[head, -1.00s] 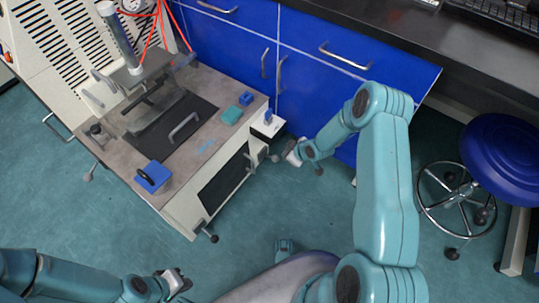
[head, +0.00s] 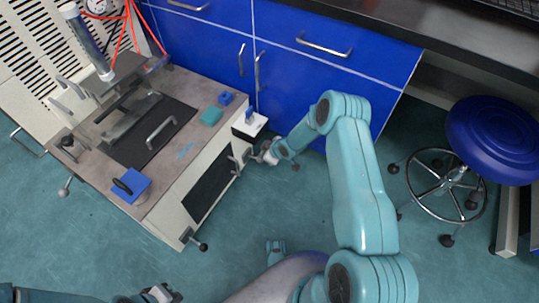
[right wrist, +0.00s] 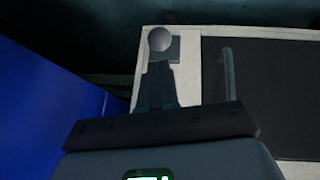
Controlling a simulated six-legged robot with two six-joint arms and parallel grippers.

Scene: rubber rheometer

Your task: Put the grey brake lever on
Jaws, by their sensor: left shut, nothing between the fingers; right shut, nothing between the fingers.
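The grey brake lever appears to be the small grey piece with a round knob (right wrist: 159,39) on a dark square plate, on the machine's pale front panel in the right wrist view. In the head view that area is small, and the lever cannot be told clearly from the nearby grey fittings. My right gripper (head: 262,155) is beside the machine's front right corner. In the right wrist view its fingers (right wrist: 157,72) are shut and empty, with their tips just below the knob; contact cannot be told. My left gripper (head: 161,294) is shut and empty at the bottom edge, far from the lever.
The machine's table (head: 165,190) carries a blue block with a black handle (head: 131,186), a teal block (head: 211,116) and a small blue block (head: 226,98). Blue cabinets (head: 300,85) stand close behind my right arm. A blue stool (head: 495,140) is at right. Floor in front is clear.

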